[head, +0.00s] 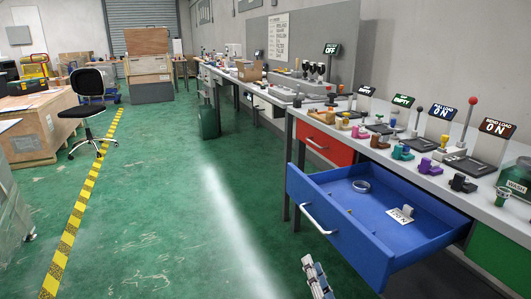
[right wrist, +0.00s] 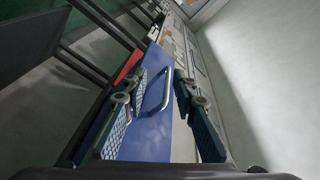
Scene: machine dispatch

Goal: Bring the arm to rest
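My right gripper (head: 317,277) is low at the bottom of the head view, in front of the open blue drawer (head: 330,232). In the right wrist view its two fingers (right wrist: 160,78) stand apart with nothing held between them. The blue drawer front and its pale curved handle (right wrist: 166,92) show beyond and between the fingers, and I cannot tell the exact gap. The handle (head: 318,219) also shows in the head view, apart from the gripper. My left gripper is in neither view.
A red drawer (head: 325,145) is shut. Open green floor (head: 180,210) lies left, with a chair (head: 88,100) beyond the yellow-black stripe.

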